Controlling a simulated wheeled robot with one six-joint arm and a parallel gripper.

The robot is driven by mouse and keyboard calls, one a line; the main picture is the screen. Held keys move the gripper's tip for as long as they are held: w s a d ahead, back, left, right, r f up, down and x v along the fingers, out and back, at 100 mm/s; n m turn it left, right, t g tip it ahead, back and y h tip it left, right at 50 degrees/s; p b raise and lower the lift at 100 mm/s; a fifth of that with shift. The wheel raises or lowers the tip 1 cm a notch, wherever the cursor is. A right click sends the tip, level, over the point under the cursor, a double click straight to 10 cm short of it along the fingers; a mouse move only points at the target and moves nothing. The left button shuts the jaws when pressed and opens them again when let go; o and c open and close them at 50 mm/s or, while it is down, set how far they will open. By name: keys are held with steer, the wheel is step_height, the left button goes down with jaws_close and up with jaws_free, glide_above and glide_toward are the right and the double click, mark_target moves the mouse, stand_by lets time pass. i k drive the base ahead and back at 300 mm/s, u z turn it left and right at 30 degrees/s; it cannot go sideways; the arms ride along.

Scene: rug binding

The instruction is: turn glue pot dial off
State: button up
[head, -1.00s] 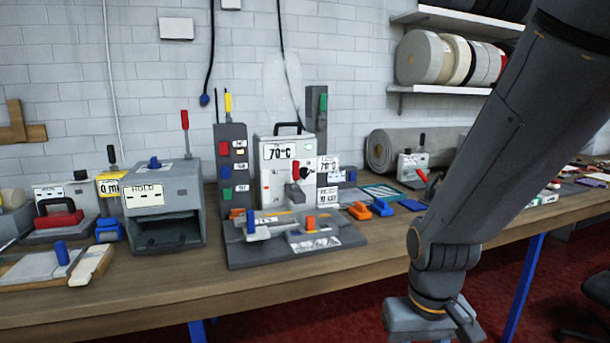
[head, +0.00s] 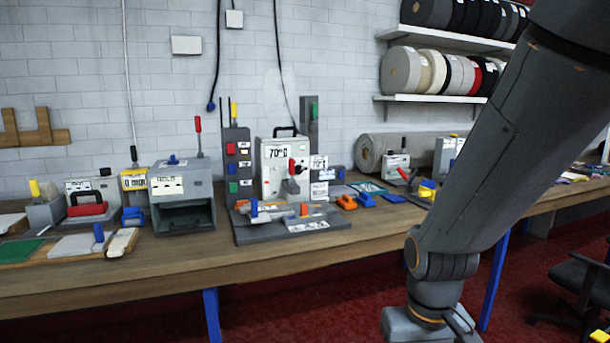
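The likely glue pot is a pale box (head: 272,176) with a black top handle and a "70°C" display, standing on the bench at the back. A small red knob (head: 291,164) shows on its front right; its setting is too small to read. A grey block sits below the knob. My arm hangs down at the right of the view, well apart from the pot. My gripper (head: 432,326) is at the bottom edge, partly cut off, and its fingers cannot be made out.
The wooden bench (head: 150,281) runs across the view. A grey machine (head: 182,192) stands left of the pot; a grey fixture (head: 262,232) lies before it. Orange and blue clamps (head: 346,202) lie to its right. A chair (head: 573,288) stands at the lower right.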

mark_target(299, 169)
steer(key=z, duration=0.45)
steer(key=i, duration=1.4)
